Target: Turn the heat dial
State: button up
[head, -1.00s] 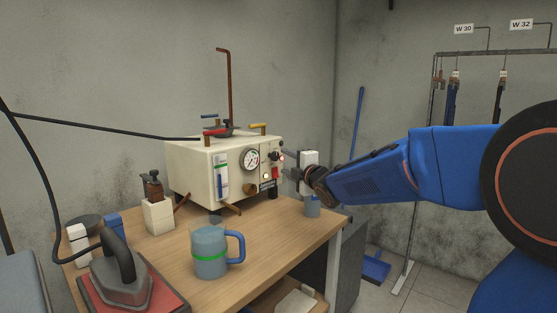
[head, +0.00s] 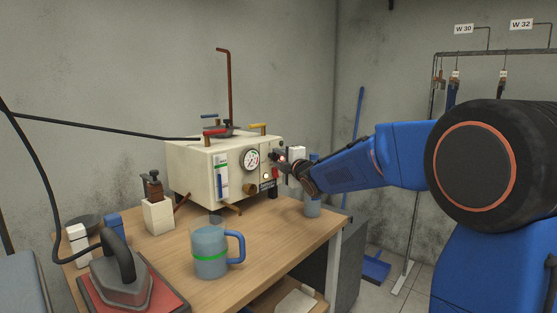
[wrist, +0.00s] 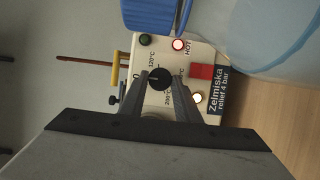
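The heat dial, a small black knob (wrist: 160,78), sits on the front panel of the cream steam box (head: 195,165). In the wrist view a printed temperature scale surrounds it. My gripper (wrist: 161,82) points at the panel, with one finger on each side of the knob in the picture. The fingers are apart, with the knob showing between their tips; I cannot tell whether they touch it. In the head view my gripper (head: 282,165) is at the right part of the panel and partly hides it.
A translucent bottle (wrist: 265,30) with a blue cap is close beside the fingers; it stands at the table's right edge (head: 312,205). A red switch (wrist: 202,72) is beside the dial. A blue mug (head: 209,255) and an iron (head: 120,275) stand in front.

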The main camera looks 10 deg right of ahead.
jog(key=c, duration=0.4)
jog(key=shift+o, duration=0.2)
jog(key=shift+m+g, duration=0.3)
jog(key=shift+m, duration=0.1)
jog(key=shift+r+m+g, duration=0.15)
jog(key=shift+m+g, duration=0.35)
jog(key=shift+m, duration=0.7)
jog(key=shift+w+d+r+m+g+y, duration=0.1)
jog(key=shift+m+g+y, duration=0.2)
jog(key=shift+m+g, duration=0.8)
jog(key=shift+d+r+m+g+y, duration=0.1)
jog(key=shift+m+g+y, duration=0.15)
jog(key=shift+m, duration=0.65)
jog(key=shift+r+m+g+y, duration=0.15)
jog(key=shift+m+y, duration=0.2)
jog(key=shift+m, duration=0.55)
jog(key=shift+w+d+m+g+y, duration=0.15)
jog(key=shift+m+g+y, duration=0.5)
jog(key=shift+m, duration=0.75)
